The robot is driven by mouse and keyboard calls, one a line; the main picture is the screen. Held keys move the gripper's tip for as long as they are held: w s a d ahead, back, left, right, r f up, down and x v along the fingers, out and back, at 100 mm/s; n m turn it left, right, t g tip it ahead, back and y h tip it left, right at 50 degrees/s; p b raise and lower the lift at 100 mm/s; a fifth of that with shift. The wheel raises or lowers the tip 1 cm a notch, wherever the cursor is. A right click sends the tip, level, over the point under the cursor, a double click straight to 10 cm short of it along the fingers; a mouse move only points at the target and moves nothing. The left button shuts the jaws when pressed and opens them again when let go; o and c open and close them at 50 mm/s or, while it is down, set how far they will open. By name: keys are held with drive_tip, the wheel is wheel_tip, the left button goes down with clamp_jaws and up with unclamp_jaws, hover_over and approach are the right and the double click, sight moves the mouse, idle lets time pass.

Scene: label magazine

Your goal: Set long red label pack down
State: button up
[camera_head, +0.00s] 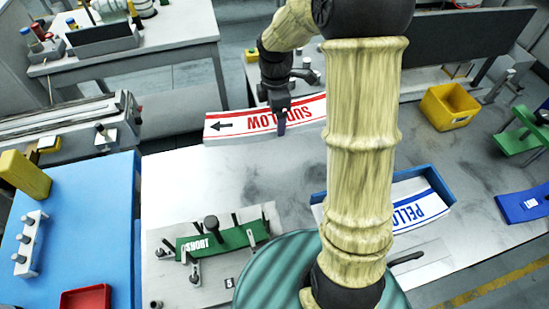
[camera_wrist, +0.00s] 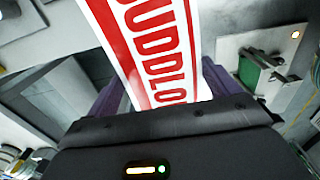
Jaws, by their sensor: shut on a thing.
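The long red label pack (camera_head: 240,127) is a white strip with red lettering, red stripes and a black arrow at its left end. It lies across the far edge area of the grey table in the head view, its lettering upside down. My gripper (camera_head: 281,122) is shut on it around the middle from above. In the wrist view the pack (camera_wrist: 158,45) runs up and away between the two purple fingers (camera_wrist: 160,90). I cannot tell whether its underside touches the table or hangs just above it.
A green pack (camera_head: 222,241) sits in a pegged fixture at the front. A blue tray (camera_head: 440,184) holding a blue-lettered pack is partly behind my arm. A yellow bin (camera_head: 449,106) stands at the back right. The grey table (camera_head: 240,180) is bare between fixture and pack.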

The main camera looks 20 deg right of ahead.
wheel_tip(320, 180, down, 14)
drive_tip(key=shift+r+p, duration=0.25)
drive_tip(key=shift+p, duration=0.9)
drive_tip(key=shift+f, duration=0.1)
wheel_tip(320, 180, down, 4)
drive_tip(key=shift+w+f+p, duration=0.1)
drive_tip(key=shift+p, duration=0.5)
drive_tip(key=shift+f, duration=0.1)
drive_tip(key=o, duration=1.2)
